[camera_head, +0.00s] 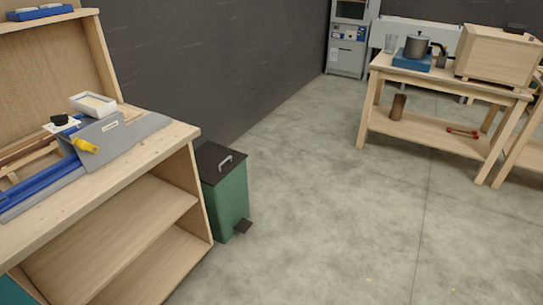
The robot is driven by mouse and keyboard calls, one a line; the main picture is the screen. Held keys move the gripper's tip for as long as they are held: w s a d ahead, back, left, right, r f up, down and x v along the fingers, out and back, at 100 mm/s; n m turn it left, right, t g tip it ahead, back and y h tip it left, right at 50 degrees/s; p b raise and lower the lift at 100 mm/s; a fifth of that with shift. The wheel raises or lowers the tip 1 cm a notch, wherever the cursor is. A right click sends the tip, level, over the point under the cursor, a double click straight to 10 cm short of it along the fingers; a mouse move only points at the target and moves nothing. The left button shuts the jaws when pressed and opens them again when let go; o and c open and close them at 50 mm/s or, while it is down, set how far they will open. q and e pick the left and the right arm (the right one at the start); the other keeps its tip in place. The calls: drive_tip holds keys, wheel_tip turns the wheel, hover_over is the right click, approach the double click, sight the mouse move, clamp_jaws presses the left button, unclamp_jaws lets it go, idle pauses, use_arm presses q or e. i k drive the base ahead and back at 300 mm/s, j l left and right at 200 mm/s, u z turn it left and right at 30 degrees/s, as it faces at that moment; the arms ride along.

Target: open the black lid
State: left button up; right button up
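A black lid (215,161) covers the top of a green bin (228,202). The bin stands on the floor just right of the wooden workbench, close to the dark wall. Neither of my grippers is in view.
The wooden workbench (160,148) at left carries a grey and blue tool, a white tray (92,104) and a yellow-handled item. Open concrete floor (310,220) lies right of the bin. A wooden table (437,86) with a pot (416,46) stands at the back right.

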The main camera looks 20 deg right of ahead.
sight(214, 161)
drive_tip(key=z, duration=0.25)
drive_tip(key=i+u, duration=0.1)
drive_tip(key=u, duration=0.4)
drive_tip(key=i+l+u, duration=0.4)
drive_tip(key=l, duration=0.25)
drive_tip(key=i+l+u, duration=0.2)
drive_tip(key=l, duration=0.15)
drive_tip(key=i+l+u, duration=0.1)
drive_tip(key=l+u, duration=0.15)
drive_tip(key=l, duration=0.1)
